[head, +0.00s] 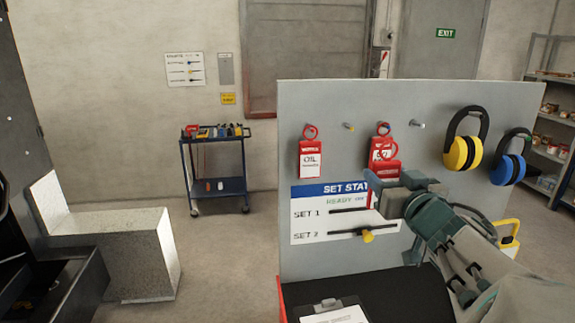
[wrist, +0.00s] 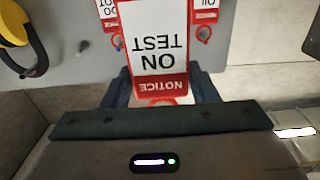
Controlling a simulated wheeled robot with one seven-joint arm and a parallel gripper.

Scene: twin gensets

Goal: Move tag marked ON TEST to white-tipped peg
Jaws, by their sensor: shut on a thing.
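The ON TEST tag (wrist: 158,45) is white with a red border and NOTICE header, upside down in the wrist view. My gripper (wrist: 160,90) is shut on it near its header end. In the head view my gripper (head: 388,188) holds this tag (head: 388,167) in front of the board, partly covering another red tag (head: 382,131) that hangs there. The bare pale-tipped peg (head: 418,125) is just right of that hanging tag. It also shows left of the held tag in the wrist view (wrist: 84,46). My gripper hides the held tag's lower part in the head view.
On the grey board (head: 300,100), an OIL tag (head: 310,158) hangs at left and a yellow-tipped peg (head: 348,127) is bare. Yellow earmuffs (head: 461,153) and blue earmuffs (head: 503,169) hang at right. A clipboard (head: 333,312) lies on the black surface below.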

